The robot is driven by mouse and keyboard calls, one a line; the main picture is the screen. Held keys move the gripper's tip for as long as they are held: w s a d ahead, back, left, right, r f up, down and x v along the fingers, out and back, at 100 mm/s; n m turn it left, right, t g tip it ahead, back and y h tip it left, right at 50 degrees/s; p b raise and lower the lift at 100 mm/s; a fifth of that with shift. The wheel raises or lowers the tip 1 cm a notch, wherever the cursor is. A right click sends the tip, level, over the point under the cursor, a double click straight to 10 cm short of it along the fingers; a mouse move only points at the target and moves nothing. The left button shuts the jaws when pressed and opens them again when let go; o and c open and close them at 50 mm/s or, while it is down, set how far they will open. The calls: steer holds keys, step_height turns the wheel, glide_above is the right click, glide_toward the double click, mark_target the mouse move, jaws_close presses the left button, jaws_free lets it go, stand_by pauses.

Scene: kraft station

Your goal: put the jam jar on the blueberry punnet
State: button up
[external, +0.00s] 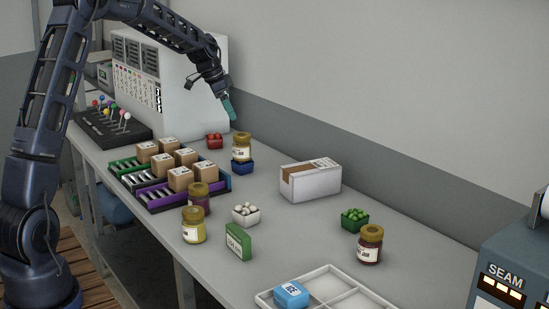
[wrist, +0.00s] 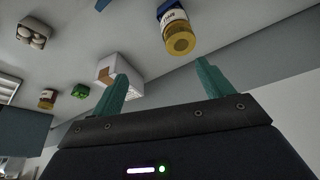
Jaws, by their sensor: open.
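A jar (external: 242,143) with a golden lid and a pale label stands upright on the small blue punnet (external: 242,168), near the back of the bench. The punnet's contents are hidden under the jar. My gripper (external: 230,112) is above the jar and a little left of it, apart from it. In the wrist view the jar (wrist: 178,34) shows lid-first beyond my two teal fingers. My gripper (wrist: 162,70) is open, with nothing between the fingers.
Other jars stand at the front left (external: 193,228), beside the purple rack (external: 158,202), and at the right (external: 369,246). A red punnet (external: 214,141), a white carton (external: 311,182), a green punnet (external: 354,220) and a divided tray (external: 335,291) share the bench.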

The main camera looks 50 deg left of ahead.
steer(key=s+d+r+n+y, duration=0.1)
steer(key=s+d+r, duration=0.6)
steer(key=s+d, duration=0.4)
steer(key=s+d+r+n, duration=0.1)
steer(key=s+d+r, duration=0.6)
steer(key=s+d, duration=0.4)
steer(key=s+d+f+n, duration=0.1)
steer(key=s+d, duration=0.3)
steer(key=s, duration=0.9)
steer(key=s+d+f+n, duration=0.1)
steer(key=s+d, duration=0.3)
steer(key=s, duration=0.9)
steer(key=shift+f+y, duration=0.3)
steer(key=shift+f, duration=0.6)
